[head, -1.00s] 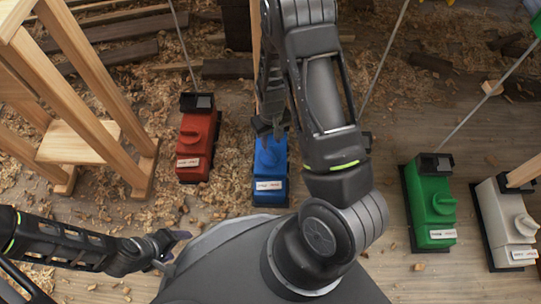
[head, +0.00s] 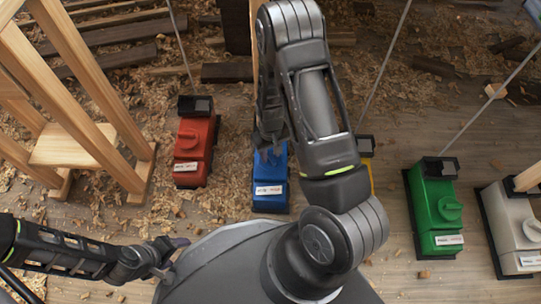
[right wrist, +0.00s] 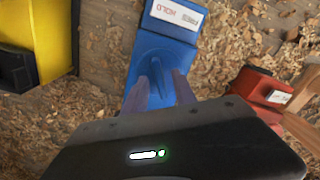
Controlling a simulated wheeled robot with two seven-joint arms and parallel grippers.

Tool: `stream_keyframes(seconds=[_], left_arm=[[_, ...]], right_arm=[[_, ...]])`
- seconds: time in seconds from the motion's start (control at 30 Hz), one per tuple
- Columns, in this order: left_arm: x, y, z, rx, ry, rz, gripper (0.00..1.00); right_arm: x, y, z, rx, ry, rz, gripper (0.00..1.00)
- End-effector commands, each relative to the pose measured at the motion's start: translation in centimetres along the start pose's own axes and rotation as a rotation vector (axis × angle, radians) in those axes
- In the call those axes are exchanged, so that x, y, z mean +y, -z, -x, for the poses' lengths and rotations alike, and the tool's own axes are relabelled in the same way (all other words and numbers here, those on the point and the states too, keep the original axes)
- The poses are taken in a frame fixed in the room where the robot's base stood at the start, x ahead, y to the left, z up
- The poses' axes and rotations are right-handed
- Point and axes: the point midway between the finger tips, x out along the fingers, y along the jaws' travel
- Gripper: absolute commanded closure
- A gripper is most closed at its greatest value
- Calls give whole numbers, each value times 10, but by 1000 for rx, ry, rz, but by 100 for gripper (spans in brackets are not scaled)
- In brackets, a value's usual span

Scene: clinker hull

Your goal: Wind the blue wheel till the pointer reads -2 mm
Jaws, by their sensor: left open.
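The blue box (head: 270,188) stands on the floor, with a white label at its near end. Its blue wheel (right wrist: 157,78), with a raised ridge, shows in the right wrist view. My right gripper (right wrist: 158,84) is over the wheel, with its fingers apart on either side of the ridge; contact cannot be told. In the head view my right gripper (head: 268,148) hides the wheel. No pointer or scale can be read. My left gripper (head: 182,245) is open and empty, low at the left, away from the boxes.
A red box (head: 194,148) is left of the blue one. A yellow box (head: 367,160), mostly behind my right arm, a green box (head: 435,210) and a white box (head: 512,230) are to the right. A wooden frame (head: 90,100) stands left. Shavings cover the floor.

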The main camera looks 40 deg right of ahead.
Motion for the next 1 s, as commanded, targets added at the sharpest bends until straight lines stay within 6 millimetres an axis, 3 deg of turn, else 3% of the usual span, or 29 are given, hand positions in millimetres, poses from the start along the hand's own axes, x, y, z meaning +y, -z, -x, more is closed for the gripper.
stream_keyframes(seconds=[0.33,0.73,1.0], left_arm=[[0,0,-1,0,-1,0,34],[0,0,-1,0,-1,0,34],[0,0,-1,0,-1,0,34]], right_arm=[[0,0,-4,1,0,0,68],[0,0,-4,1,0,1,100],[0,0,-4,1,0,0,100]])
